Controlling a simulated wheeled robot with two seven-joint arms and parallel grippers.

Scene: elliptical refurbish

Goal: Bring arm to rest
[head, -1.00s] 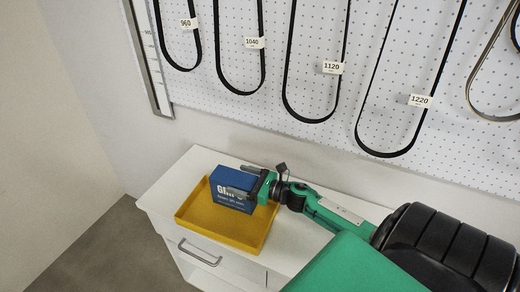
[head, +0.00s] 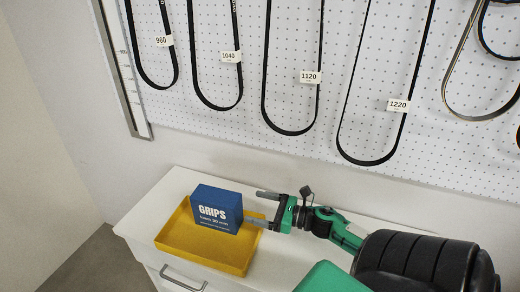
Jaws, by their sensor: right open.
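My right gripper (head: 262,208) is over the white cabinet top, its arm coming in from the right. Its two grey fingers are spread apart and point left, with nothing between them. One finger is close to the right side of the blue box; I cannot tell whether they touch. The blue box (head: 216,209), marked "GRIPS", stands upright in the yellow tray (head: 175,233). My left gripper is not in view.
The yellow tray sits on the white cabinet (head: 150,215), which has a drawer handle (head: 182,279) at its front. A white pegboard (head: 250,110) behind carries several black belts with number tags. The cabinet top behind the tray is clear.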

